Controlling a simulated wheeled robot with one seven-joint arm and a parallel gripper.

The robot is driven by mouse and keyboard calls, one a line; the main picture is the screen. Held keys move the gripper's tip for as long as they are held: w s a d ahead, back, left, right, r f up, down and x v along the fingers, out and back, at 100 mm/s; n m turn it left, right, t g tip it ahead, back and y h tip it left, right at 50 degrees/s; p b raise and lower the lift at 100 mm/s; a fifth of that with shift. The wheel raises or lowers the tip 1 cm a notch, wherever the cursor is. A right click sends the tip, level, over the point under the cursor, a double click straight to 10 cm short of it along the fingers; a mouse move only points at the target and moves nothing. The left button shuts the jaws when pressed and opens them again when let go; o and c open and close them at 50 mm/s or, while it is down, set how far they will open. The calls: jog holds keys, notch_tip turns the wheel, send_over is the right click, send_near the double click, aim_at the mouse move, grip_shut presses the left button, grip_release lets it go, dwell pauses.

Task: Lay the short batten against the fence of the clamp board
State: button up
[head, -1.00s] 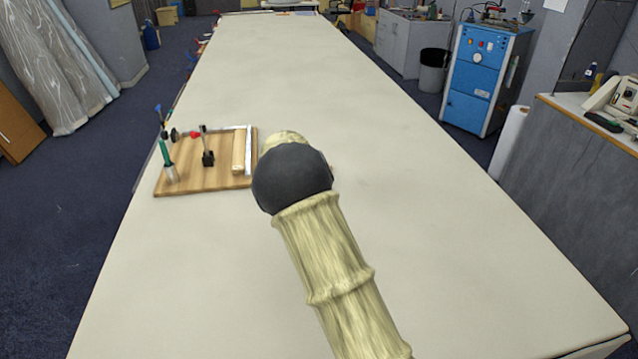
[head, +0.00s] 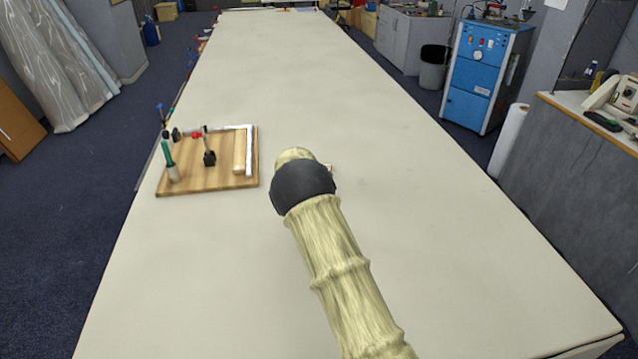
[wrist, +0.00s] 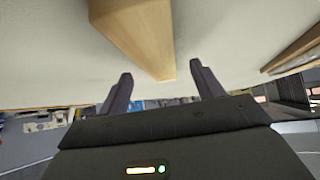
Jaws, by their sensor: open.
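The clamp board (head: 190,182) lies at the left of the table, with a pale metal fence (head: 249,150) along its right and far edges. A pale wooden strip (head: 239,150) lies on it beside the fence. My gripper (wrist: 160,70) is open, right of the board and mostly hidden behind my arm in the head view. In the wrist view a wooden batten (wrist: 140,35) lies on the table, its end showing between my fingertips; I see no grip on it. In the head view only a small piece of wood (head: 331,168) shows beside my arm.
Clamps with a green handle (head: 168,152) and a black base (head: 209,158) stand on the board. The long table (head: 400,220) is clear to the right and beyond. A blue cabinet (head: 487,75) and a grey counter (head: 580,150) stand off the table at right.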

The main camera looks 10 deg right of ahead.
jog(key=shift+x, duration=1.2)
jog(key=c, duration=1.2)
notch_tip(320, 180, up, 10)
jog(key=shift+b, duration=0.45)
